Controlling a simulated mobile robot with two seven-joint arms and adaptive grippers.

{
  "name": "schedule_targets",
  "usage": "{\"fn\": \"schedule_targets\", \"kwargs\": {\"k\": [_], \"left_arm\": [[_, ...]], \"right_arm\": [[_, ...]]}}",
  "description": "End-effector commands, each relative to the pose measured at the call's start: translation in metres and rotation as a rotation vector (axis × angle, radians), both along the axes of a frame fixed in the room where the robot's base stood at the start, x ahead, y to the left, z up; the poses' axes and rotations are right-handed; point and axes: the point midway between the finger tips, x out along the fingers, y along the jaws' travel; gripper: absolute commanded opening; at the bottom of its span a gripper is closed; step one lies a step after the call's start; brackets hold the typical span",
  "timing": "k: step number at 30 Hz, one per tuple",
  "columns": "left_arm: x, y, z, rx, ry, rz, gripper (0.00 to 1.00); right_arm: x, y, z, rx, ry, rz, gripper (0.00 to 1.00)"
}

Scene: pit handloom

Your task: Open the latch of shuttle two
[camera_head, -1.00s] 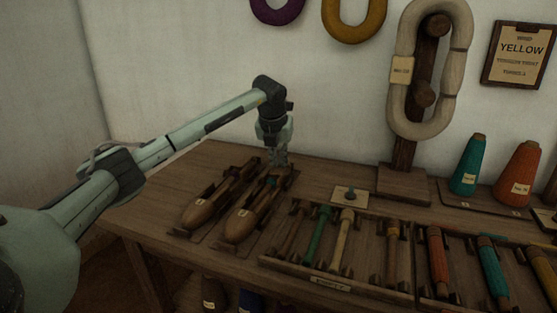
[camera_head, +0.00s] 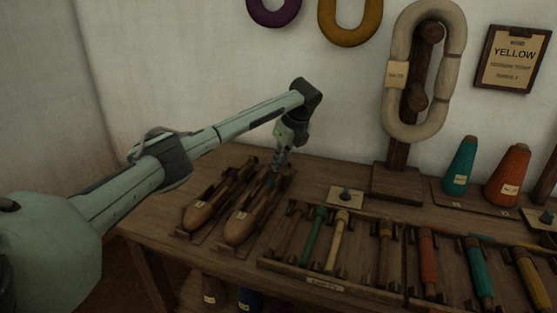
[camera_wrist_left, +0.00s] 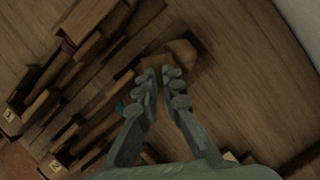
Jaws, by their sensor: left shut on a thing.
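Shuttle two (camera_head: 242,222) is the right one of two brown wooden boat shuttles lying side by side at the table's left. Shuttle one (camera_head: 203,213) lies to its left. My left gripper (camera_head: 279,164) is at the far end of shuttle two, its wrist leaning to the right. In the left wrist view the fingers (camera_wrist_left: 163,76) are closed in on a small wooden piece (camera_wrist_left: 154,64) at that end, apparently the latch. The fingers partly hide it, so how far it is open cannot be told. A rounded wooden tip (camera_wrist_left: 183,54) shows just beyond them. My right gripper is not in view.
A divided tray (camera_head: 325,283) of coloured bobbins lies right of the shuttles. A small plate with a peg (camera_head: 346,196) lies behind it. A post with a pale yarn hank (camera_head: 398,110) and yarn cones (camera_head: 461,166) stand at the back by the wall.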

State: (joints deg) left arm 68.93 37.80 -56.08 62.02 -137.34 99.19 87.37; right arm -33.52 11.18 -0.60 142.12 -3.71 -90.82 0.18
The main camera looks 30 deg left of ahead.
Motion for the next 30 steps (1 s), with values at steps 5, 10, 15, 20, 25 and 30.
{"fn": "schedule_targets", "kwargs": {"k": [5, 10, 15, 20, 25, 30], "left_arm": [[0.003, -0.001, 0.002, 0.0, 0.0, 0.162, 0.0], [0.004, -0.001, 0.002, 0.001, 0.0, 0.301, 0.0], [0.005, -0.001, 0.001, 0.001, 0.0, 0.407, 0.0], [0.005, 0.0, 0.001, 0.001, 0.0, 0.477, 0.0], [0.006, 0.0, 0.001, 0.0, 0.0, 0.518, 0.0], [0.006, 0.0, 0.001, 0.0, -0.001, 0.532, 0.0]], "right_arm": [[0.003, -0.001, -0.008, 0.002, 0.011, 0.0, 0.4], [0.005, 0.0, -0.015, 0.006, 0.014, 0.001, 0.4], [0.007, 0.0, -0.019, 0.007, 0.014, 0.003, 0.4], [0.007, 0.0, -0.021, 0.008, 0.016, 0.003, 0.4], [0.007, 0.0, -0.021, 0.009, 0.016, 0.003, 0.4], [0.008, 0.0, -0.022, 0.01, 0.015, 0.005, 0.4]]}}
